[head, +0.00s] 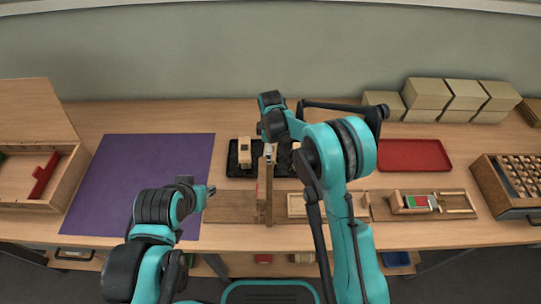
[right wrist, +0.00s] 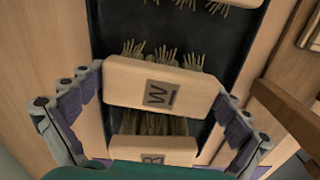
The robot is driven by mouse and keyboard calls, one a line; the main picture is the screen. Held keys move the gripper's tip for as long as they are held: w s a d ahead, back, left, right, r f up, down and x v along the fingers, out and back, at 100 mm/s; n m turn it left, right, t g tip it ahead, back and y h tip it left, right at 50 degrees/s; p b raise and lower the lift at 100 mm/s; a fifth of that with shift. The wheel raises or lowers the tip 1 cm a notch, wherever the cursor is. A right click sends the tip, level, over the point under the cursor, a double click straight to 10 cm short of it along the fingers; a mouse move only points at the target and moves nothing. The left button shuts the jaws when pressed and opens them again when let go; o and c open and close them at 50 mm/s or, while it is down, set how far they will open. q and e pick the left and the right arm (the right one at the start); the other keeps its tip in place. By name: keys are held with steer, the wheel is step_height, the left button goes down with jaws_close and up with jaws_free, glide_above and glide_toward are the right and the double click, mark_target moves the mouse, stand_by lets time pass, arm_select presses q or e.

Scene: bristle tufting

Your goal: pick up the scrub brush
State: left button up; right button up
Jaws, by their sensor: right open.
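Wooden brush blocks with pale bristle tufts lie in a black tray (head: 232,168). In the right wrist view one brush block (right wrist: 165,85), marked with an underlined W, sits between the fingers of my right gripper (right wrist: 160,112). The fingers are spread, one at each end of the block; I cannot tell whether they touch it. A second block (right wrist: 150,150) with a partly hidden letter lies nearer the camera. In the head view my right gripper (head: 269,152) is over the tray. My left gripper (head: 210,190) is over the purple mat's right edge; its jaws are too small to read.
A purple mat (head: 120,180) lies at left beside an open wooden box (head: 22,185) with a red piece. A wooden upright (head: 265,200) stands in front of the tray. A red tray (head: 412,155) and stacked boxes (head: 428,93) are at right. The mat is mostly clear.

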steer(key=shift+f, duration=0.15)
steer(key=c, duration=0.9)
step_height(320, 180, up, 10)
steer(key=p, duration=0.3)
